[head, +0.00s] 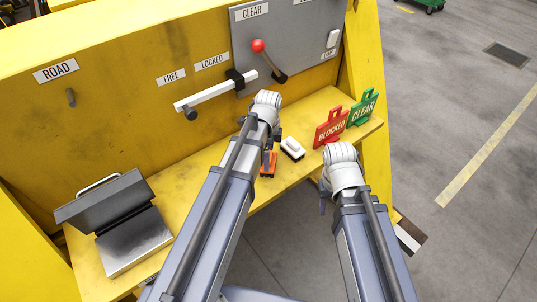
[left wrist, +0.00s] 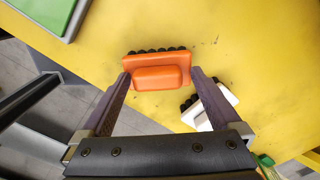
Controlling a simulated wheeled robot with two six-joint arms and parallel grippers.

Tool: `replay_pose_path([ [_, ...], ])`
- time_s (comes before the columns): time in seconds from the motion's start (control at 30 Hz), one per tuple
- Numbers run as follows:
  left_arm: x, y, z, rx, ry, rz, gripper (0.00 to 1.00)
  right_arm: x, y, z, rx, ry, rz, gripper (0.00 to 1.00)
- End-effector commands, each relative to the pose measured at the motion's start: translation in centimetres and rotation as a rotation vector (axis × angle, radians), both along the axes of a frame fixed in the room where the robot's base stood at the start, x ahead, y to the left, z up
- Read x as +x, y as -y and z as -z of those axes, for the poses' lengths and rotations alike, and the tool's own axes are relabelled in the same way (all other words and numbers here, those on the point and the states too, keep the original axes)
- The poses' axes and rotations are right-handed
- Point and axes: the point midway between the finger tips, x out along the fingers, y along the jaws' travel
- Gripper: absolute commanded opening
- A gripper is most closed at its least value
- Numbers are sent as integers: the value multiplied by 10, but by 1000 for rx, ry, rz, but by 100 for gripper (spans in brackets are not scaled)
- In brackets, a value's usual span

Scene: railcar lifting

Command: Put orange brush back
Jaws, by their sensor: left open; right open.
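The orange brush (head: 268,165) lies on the yellow shelf in the head view, partly hidden by my left arm. In the left wrist view the orange brush (left wrist: 158,78) has dark bristles along its far edge. My left gripper (head: 271,150) is over it, with the open fingers (left wrist: 160,76) on either side of its orange body. I cannot tell whether the fingers touch it. My right gripper (head: 323,192) is open and empty at the shelf's front edge, below the red sign; its fingers are mostly hidden.
A white brush (head: 292,148) lies just right of the orange one, close to my left gripper's finger. A red BLOCKED sign (head: 331,128) and green CLEAR sign (head: 363,108) stand further right on the yellow shelf (head: 195,178). An open metal box (head: 135,243) stands left.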

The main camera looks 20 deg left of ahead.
Motion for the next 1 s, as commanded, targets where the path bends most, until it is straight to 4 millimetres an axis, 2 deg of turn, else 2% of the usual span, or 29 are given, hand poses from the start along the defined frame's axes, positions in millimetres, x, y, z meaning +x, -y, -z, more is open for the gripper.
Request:
replay_pose_path([
  [0.27,-1,0,-2,0,-1,0,100,0,0,-2,0,0,0,50],
  [0.47,0,0,-15,0,-1,0,100,0,0,-15,0,0,0,50],
  [0.67,0,0,-40,0,0,0,100,0,0,-41,0,0,0,50],
  [1.0,0,0,-94,0,0,0,100,0,0,-94,0,0,-1,50],
])
